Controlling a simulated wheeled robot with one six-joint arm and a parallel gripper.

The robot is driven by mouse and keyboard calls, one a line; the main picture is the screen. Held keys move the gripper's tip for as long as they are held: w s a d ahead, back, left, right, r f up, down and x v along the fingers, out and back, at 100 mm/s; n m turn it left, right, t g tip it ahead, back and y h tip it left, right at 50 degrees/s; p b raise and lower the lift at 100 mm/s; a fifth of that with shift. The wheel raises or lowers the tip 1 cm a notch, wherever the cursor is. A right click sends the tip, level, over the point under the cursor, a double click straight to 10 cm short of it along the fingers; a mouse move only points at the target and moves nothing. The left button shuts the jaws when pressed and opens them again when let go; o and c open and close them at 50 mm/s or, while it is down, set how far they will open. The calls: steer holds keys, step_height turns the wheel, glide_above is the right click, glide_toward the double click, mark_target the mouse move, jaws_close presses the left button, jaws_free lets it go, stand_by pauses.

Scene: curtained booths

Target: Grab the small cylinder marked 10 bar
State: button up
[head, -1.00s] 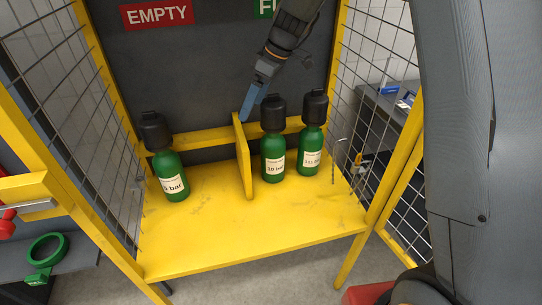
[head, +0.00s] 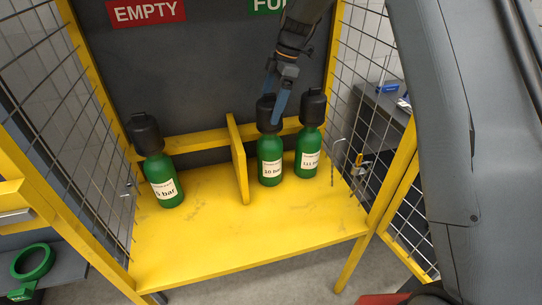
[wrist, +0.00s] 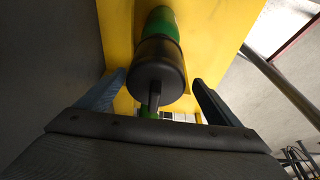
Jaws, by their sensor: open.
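The small green cylinder marked 10 bar (head: 269,160) stands upright on the yellow shelf (head: 220,240), just right of the yellow divider (head: 238,160). It has a black cap. My gripper (head: 277,108) is open at its cap, with one blue finger on each side in the head view. In the wrist view a black cap (wrist: 158,75) with green below it lies between the two blue fingers (wrist: 160,98), with gaps on both sides. I cannot tell whether a finger touches it.
A green cylinder marked 111 bar (head: 308,150) stands close on the right. Another, its label ending in 5 bar (head: 162,180), stands left of the divider under the EMPTY sign (head: 146,11). Wire mesh walls (head: 355,110) flank the shelf. The shelf's front is clear.

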steer(key=shift+w+p+x, duration=0.15)
steer(key=shift+p+x, duration=0.35)
steer(key=shift+x, duration=0.75)
steer(key=shift+w+p+x, duration=0.15)
steer(key=shift+p+x, duration=0.35)
steer(key=shift+x, duration=0.8)
steer(key=c, duration=2.1)
steer(key=shift+r, duration=0.15)
steer(key=shift+c, duration=0.3)
